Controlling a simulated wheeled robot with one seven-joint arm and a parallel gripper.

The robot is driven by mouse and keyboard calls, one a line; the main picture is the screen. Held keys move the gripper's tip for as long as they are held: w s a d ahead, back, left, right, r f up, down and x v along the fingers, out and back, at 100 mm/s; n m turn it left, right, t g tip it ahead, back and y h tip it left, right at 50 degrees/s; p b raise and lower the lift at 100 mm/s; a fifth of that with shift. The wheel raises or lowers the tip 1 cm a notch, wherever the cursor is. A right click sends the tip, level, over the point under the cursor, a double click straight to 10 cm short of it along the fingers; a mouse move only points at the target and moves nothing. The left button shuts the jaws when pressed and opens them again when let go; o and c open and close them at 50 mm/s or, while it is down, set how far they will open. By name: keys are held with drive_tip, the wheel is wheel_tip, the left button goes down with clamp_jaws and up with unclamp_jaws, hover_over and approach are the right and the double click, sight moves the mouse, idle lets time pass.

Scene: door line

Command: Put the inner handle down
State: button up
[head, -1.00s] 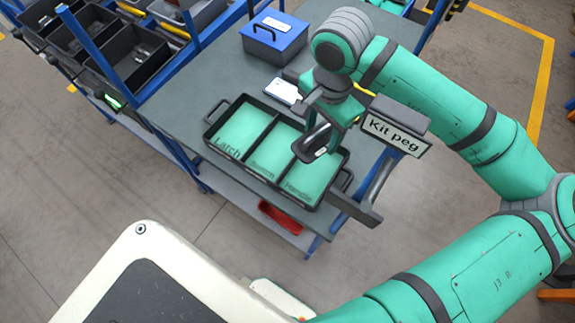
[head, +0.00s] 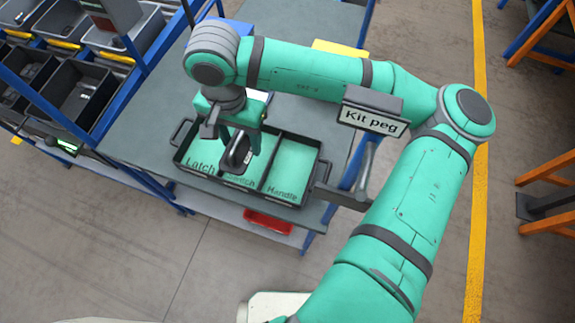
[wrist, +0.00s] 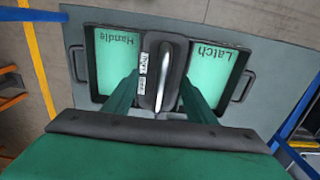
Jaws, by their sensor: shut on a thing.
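My gripper (head: 238,142) is shut on the inner handle (head: 236,154), a dark plate with a silver lever. In the wrist view, the inner handle (wrist: 168,75) sits between both green fingers, with small white labels on its left side. I hold it over the middle compartment of the black kit tray (head: 313,176); I cannot tell the exact gap beneath it. The tray's left compartment reads Latch (head: 201,163) and its right one reads Handle (head: 284,190). Both look empty, with green floors. The middle compartment's label is partly hidden by the held piece.
The tray lies on a grey table (head: 145,130). A Kit peg sign (head: 373,121) and a grey bracket (head: 343,197) stand at the table's right edge. A blue rack with dark bins (head: 80,90) is at the left. A red bin (head: 268,222) sits on the lower shelf.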

sight(291, 172)
drive_tip(key=d+f, duration=0.2)
drive_tip(key=d, duration=0.1)
drive_tip(key=d+f, duration=0.2)
drive_tip(key=d, duration=0.1)
drive_tip(key=d+f, duration=0.3)
drive_tip(key=d, duration=0.1)
drive_tip(key=shift+s+d+f, duration=0.1)
drive_tip(key=shift+s, duration=0.15)
drive_tip(key=shift+d+f, duration=0.6)
drive_tip(key=shift+f, duration=1.75)
drive_tip(key=shift+f, duration=0.15)
drive_tip(key=o, duration=1.1)
wheel_tip(291, 172, up, 12)
drive_tip(key=shift+r, duration=0.2)
